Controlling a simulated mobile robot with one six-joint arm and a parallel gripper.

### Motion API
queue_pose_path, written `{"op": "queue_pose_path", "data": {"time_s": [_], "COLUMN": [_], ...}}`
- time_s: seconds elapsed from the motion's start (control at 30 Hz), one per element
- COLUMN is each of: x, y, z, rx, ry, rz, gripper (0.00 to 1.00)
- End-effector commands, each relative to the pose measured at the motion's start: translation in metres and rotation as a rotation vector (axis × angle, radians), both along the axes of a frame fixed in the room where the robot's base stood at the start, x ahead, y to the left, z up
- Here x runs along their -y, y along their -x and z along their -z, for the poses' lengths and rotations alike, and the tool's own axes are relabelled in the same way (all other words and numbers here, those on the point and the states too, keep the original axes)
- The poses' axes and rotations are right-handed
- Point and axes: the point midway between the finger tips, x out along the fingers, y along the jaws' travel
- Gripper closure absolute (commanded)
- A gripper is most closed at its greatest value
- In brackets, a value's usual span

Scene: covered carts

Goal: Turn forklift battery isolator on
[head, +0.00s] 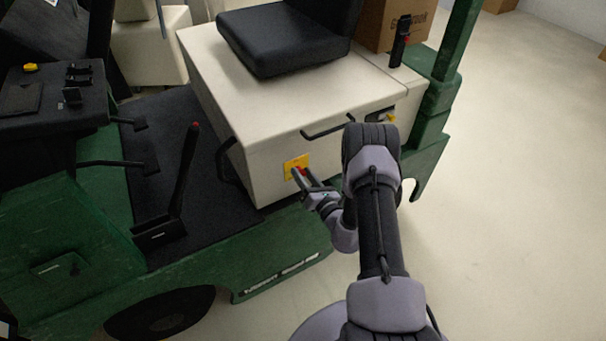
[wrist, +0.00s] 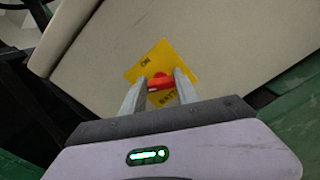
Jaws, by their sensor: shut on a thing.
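The battery isolator is a red knob (wrist: 160,82) on a yellow plate (wrist: 151,61) on the side of the cream seat box. The plate bears the word "ON" near its upper corner and part of "BATT" lower down. In the head view the plate (head: 291,167) shows on the box's near face, with the knob mostly hidden by my gripper. My gripper (head: 301,175) has its fingers on either side of the red knob, and they are shut on it in the wrist view (wrist: 159,84). The fingertips lie close to the plate.
The cream seat box (head: 270,140) has a dark handle (head: 328,127) above the plate and a black seat (head: 290,40) on top. A black lever (head: 185,165) with a red tip stands to the left on the forklift floor. Green bodywork (head: 285,245) lies below. Open floor (head: 520,180) is at right.

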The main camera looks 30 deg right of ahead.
Motion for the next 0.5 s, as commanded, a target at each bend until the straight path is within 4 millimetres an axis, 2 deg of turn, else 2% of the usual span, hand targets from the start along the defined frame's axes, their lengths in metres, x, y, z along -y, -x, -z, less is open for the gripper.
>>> {"op": "queue_pose_path", "data": {"time_s": [0.5], "x": [0.001], "y": [0.0007], "z": [0.0024], "rx": [-0.02], "ry": [-0.488], "rz": [-0.001], "gripper": [1.0]}}
